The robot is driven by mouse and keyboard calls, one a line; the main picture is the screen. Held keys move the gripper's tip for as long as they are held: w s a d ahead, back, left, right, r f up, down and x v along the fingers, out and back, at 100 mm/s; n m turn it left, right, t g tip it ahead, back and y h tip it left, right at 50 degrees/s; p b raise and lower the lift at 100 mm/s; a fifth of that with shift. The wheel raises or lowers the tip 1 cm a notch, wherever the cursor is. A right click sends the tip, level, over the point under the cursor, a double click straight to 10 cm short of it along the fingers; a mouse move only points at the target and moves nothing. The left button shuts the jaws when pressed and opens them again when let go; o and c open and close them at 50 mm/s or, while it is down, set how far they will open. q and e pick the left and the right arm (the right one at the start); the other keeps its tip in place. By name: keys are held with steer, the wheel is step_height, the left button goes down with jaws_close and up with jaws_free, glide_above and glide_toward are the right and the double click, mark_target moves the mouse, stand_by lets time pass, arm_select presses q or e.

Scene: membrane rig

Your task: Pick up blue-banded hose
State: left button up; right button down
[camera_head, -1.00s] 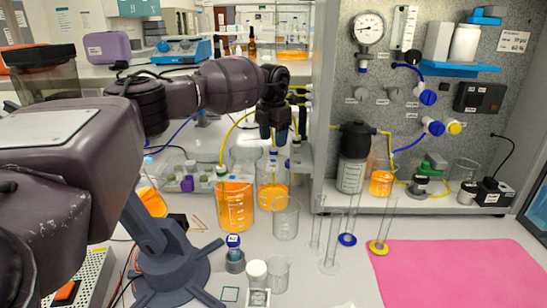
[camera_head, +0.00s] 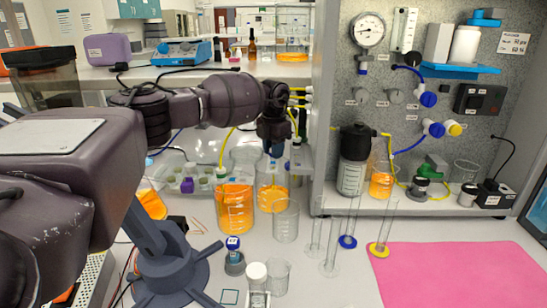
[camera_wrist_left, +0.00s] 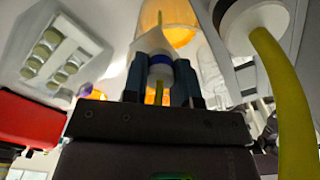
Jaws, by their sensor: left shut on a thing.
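The blue-banded hose shows in the left wrist view as a white fitting with a blue band (camera_wrist_left: 160,66) and a thin yellow tube. My left gripper (camera_wrist_left: 161,82) has its two dark blue fingers shut on either side of this fitting. In the head view my left gripper (camera_head: 275,150) points down over the rear beaker of orange liquid (camera_head: 272,195). The fingers and the beaker's mouth overlap there, so I cannot tell how far the hose end sits inside. My right gripper is not in view.
Another beaker of orange liquid (camera_head: 235,210) with a yellow hose stands just left. An empty beaker (camera_head: 286,222) stands in front. The rig panel (camera_head: 375,75) rises to the right. Tall glass cylinders (camera_head: 383,232) stand near the pink mat (camera_head: 465,275). The mat is clear.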

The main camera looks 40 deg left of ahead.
arm_select(q)
step_height(320, 180, up, 20)
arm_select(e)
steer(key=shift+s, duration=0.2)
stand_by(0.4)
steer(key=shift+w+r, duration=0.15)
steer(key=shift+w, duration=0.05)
